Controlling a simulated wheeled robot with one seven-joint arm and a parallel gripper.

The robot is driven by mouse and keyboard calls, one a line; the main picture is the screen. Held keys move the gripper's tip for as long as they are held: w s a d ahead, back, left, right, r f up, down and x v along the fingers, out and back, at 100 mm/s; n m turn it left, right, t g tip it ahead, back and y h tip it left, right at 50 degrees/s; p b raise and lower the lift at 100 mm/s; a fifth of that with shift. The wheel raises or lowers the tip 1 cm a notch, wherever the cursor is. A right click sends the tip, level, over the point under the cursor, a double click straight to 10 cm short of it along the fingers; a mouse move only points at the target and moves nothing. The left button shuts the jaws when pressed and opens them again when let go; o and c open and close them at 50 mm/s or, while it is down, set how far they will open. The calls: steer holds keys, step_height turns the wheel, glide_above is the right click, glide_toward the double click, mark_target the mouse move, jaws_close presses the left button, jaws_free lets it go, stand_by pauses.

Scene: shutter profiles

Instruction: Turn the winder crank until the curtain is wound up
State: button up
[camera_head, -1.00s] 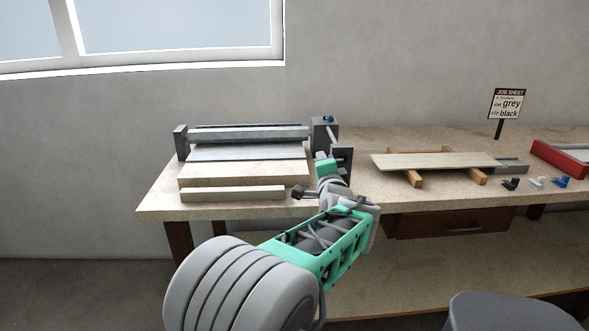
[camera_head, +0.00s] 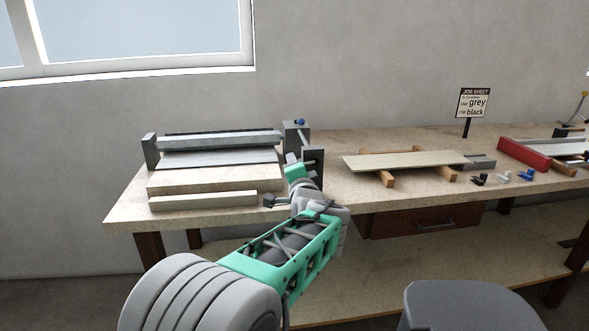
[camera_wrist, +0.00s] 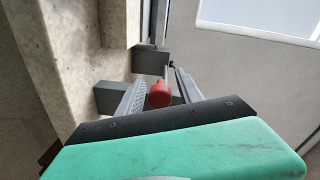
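The winder stands at the left of the bench, with a grey roller (camera_head: 220,141) between dark end brackets. The grey curtain (camera_head: 218,159) lies flat in front of the roller, over a pale board. The crank's red knob (camera_wrist: 160,95) shows in the wrist view between my gripper's fingers (camera_wrist: 163,76). A gap shows on each side of the knob, so the gripper looks open around it. In the head view my gripper's green body (camera_head: 293,172) is at the winder's right end bracket (camera_head: 312,168). The fingers and knob are hidden there.
A pale slat (camera_head: 405,160) lies on wooden blocks to the right. Beyond it are small clips (camera_head: 503,177), a red tray (camera_head: 523,153) and a job sheet sign (camera_head: 473,103) reading grey and black. A grey stool (camera_head: 462,305) stands in front of the bench.

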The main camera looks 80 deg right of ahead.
steer(key=v, duration=0.7)
steer(key=shift+a, duration=0.4)
